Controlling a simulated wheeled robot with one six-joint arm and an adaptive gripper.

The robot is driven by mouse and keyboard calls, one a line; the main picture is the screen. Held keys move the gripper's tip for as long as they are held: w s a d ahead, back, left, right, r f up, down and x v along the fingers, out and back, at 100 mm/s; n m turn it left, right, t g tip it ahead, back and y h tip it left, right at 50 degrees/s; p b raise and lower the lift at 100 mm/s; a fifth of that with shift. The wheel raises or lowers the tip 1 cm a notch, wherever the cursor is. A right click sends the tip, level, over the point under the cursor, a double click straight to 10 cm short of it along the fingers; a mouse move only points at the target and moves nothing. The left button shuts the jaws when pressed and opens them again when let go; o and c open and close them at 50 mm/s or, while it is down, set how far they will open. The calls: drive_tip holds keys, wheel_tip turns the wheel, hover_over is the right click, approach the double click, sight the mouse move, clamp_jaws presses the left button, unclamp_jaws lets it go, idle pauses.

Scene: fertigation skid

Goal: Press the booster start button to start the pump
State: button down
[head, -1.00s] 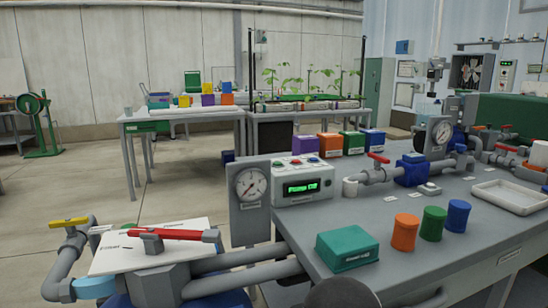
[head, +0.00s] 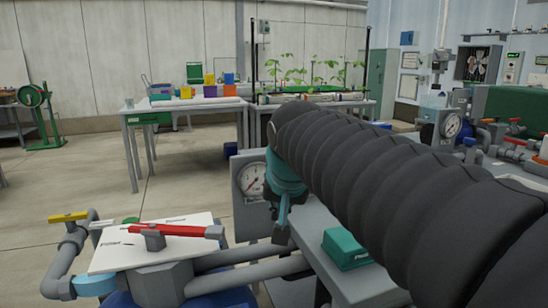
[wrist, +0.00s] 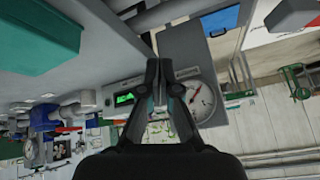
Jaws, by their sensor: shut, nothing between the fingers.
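The control box (wrist: 117,87) with a green lit display (wrist: 124,98) shows in the wrist view, just left of my gripper's fingers and partly behind them. In the head view my arm hides the box. My gripper (head: 281,233) points down in front of the bench, just right of the round pressure gauge (head: 251,179). Its fingers also show in the wrist view (wrist: 161,66), shut and empty. I cannot tell how far the fingertips are from the box.
A green box (head: 346,249) sits on the grey bench close to my arm. Pipes (head: 235,268) and a red-handled valve (head: 176,231) stand at the lower left. A yellow-handled valve (head: 68,218) is farther left. Open floor lies behind them.

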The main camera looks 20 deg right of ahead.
drive_tip(key=w+d+r+m+h, duration=0.1)
drive_tip(key=w+d+r+m, duration=0.2)
drive_tip(key=w, duration=0.5)
drive_tip(key=w+d+r+m+t, duration=0.1)
drive_tip(key=w+d+r+m, duration=0.2)
drive_tip(key=w+r, duration=0.3)
drive_tip(key=w+d+r+m+h, duration=0.1)
drive_tip(key=w+d+r+m, duration=0.2)
drive_tip(key=w, duration=0.9)
drive_tip(key=shift+d+r+t+h, duration=0.3)
drive_tip(key=shift+d+r+t, duration=0.1)
drive_tip(key=shift+d+r, duration=0.5)
drive_tip(key=shift+d+f, duration=0.1)
drive_tip(key=shift+f, duration=0.1)
wheel_tip(320, 180, down, 6)
drive_tip(key=b, duration=0.2)
drive_tip(key=shift+b, duration=0.4)
drive_tip(key=shift+f+b, duration=1)
drive_tip(key=shift+f, duration=0.3)
drive_tip(key=shift+f, duration=0.15)
drive_tip(key=shift+f, duration=0.3)
